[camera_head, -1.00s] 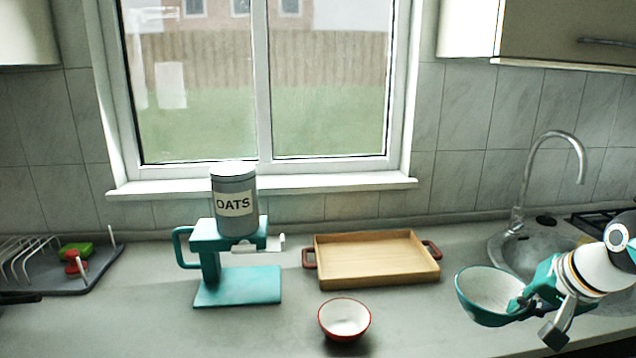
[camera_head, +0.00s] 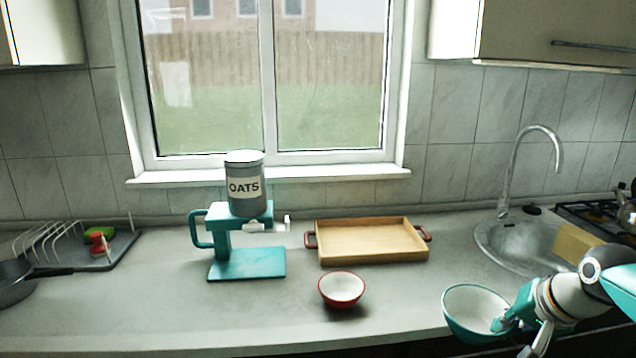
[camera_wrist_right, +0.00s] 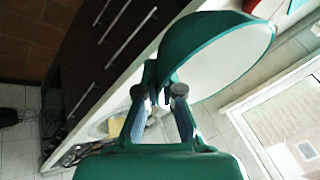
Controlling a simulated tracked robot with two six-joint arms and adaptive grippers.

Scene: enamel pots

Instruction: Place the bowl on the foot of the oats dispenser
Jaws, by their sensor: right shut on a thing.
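A teal bowl with a white inside (camera_head: 474,309) is held by its rim in my right gripper (camera_head: 503,322) at the front right, by the counter's edge. It also fills the upper middle of the right wrist view (camera_wrist_right: 222,50), with the right gripper's fingers (camera_wrist_right: 160,92) shut on its near side. The oats dispenser (camera_head: 240,213) stands on the counter at the left, a grey canister labelled OATS on a teal stand. Its flat teal foot (camera_head: 247,264) is bare. My left gripper is not in view.
A small red bowl (camera_head: 341,290) stands on the counter between the dispenser and my right gripper. A wooden tray (camera_head: 370,243) lies behind it. The sink (camera_head: 512,245) is at the right. A dish rack (camera_head: 75,245) and dark pan (camera_head: 18,285) are at the left.

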